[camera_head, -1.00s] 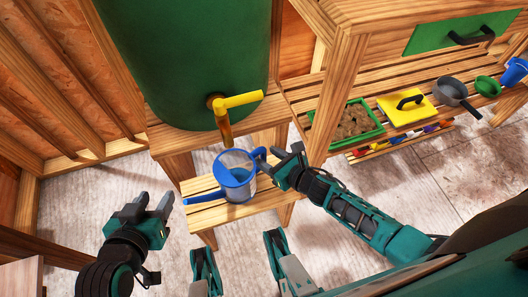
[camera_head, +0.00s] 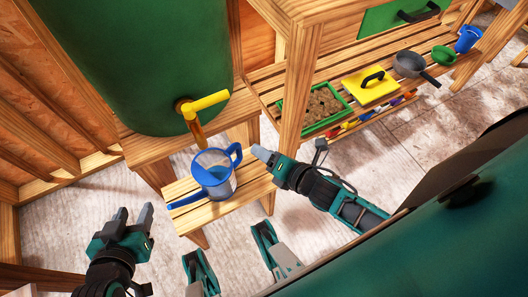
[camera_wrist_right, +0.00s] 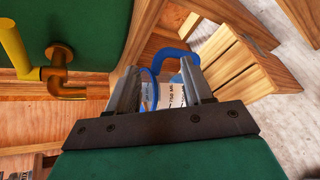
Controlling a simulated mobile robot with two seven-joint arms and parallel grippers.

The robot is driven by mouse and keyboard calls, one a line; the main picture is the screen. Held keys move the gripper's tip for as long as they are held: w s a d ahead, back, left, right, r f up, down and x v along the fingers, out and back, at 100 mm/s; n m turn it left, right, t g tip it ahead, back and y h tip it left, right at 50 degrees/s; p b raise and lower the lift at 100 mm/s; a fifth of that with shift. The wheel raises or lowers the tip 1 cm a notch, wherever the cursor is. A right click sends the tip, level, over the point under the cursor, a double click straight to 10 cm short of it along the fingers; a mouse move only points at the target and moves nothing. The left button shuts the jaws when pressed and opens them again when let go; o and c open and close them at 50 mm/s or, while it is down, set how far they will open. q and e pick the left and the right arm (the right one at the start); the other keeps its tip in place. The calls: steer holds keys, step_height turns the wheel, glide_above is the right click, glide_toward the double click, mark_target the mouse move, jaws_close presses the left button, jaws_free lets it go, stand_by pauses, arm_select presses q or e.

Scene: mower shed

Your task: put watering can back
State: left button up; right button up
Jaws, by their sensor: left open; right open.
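The watering can (camera_head: 213,178), clear with a blue rim, handle and spout, stands upright on a low slatted wooden stool (camera_head: 238,184). It is below the yellow tap (camera_head: 205,104), with its spout to the left and its handle to the right. My right gripper (camera_head: 264,157) is open just right of the handle, with a small gap in the head view. In the right wrist view, part of the can (camera_wrist_right: 170,92) and its blue handle show between and beyond the open fingers (camera_wrist_right: 160,88). My left gripper (camera_head: 132,218) is open and empty, lower left of the can.
A big green barrel (camera_head: 135,60) with the tap stands on a wooden stand behind the stool. A wooden post (camera_head: 298,85) rises near my right gripper.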

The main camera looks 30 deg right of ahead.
steer(key=s+a+r+m+g, duration=0.1)
steer(key=s+r+m, duration=0.1)
steer(key=m, duration=1)
steer(key=s+a+r+m+g, duration=0.1)
steer(key=r+m, duration=0.4)
steer(key=m, duration=0.8)
steer(key=shift+s+a+r+h, duration=0.15)
steer(key=shift+s+a+h, duration=0.15)
steer(key=shift+s+a, duration=0.15)
